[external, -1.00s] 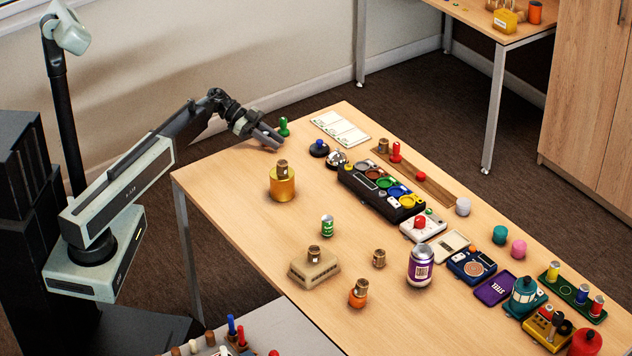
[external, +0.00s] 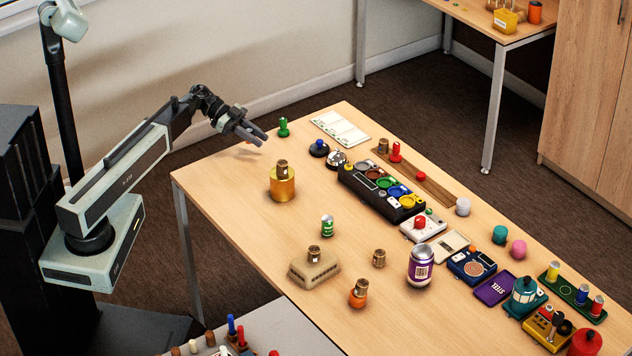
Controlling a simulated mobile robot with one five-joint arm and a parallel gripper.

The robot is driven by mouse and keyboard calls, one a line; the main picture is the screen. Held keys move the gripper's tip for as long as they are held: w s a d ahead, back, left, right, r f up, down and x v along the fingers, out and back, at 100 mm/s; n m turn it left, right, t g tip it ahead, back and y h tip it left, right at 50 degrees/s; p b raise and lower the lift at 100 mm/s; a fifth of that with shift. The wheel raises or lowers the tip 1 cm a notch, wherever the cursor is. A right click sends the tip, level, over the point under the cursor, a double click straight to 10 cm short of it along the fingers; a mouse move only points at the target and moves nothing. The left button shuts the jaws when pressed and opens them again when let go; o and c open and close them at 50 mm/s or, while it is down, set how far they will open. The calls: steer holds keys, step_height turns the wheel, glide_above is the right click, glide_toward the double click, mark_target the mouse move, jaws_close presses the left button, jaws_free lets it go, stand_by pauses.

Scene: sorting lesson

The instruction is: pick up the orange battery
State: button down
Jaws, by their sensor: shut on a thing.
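My gripper (external: 258,137) is in the air over the far left part of the table, left of a green knobbed peg. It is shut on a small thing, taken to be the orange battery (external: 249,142). Only a small reddish-orange trace of it shows under the fingers. The rest is hidden, so its shape and tilt cannot be told. No other orange battery shows on the table. A green stand (external: 575,298) at the right holds yellow, blue and red cylinders that look like batteries.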

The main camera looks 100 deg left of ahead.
steer(key=s+d, duration=0.4)
steer(key=d, duration=0.1)
steer(key=s+d+r, duration=0.1)
steer(key=s+d, duration=0.1)
steer(key=shift+s+d+p, duration=0.1)
steer(key=shift+d+p, duration=0.05)
steer(key=shift+p, duration=0.2)
